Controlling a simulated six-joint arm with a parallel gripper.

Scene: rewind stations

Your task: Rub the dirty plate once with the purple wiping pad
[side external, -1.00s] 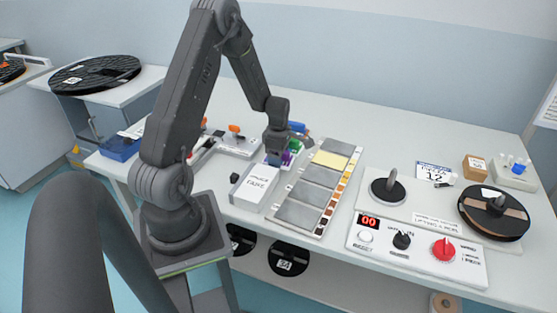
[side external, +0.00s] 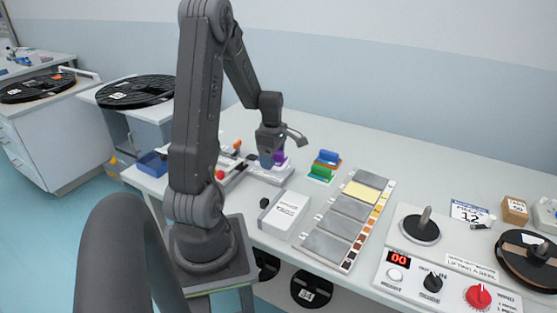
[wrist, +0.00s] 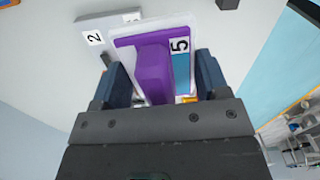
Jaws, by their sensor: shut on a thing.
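My gripper (side external: 272,150) is shut on the purple wiping pad (side external: 281,157), left of the other pads in the side view. In the wrist view the pad's purple handle (wrist: 153,73) sits between the two dark blue fingers (wrist: 158,82). Its pale, purple-edged base spreads beyond them, with a "5" label beside the handle. A rack of flat plates (side external: 329,248) lies right of the gripper. Most plates are grey; the one near the far end is yellowish (side external: 363,191). The pad is clear of the plates. I cannot tell its exact height above the table.
The green pad (side external: 320,172) and blue pad (side external: 329,156) stand between my gripper and the plates. A white box (side external: 287,211) lies left of the rack. A control panel (side external: 440,285) and a spindle disc (side external: 420,230) are at right. The table's back is clear.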

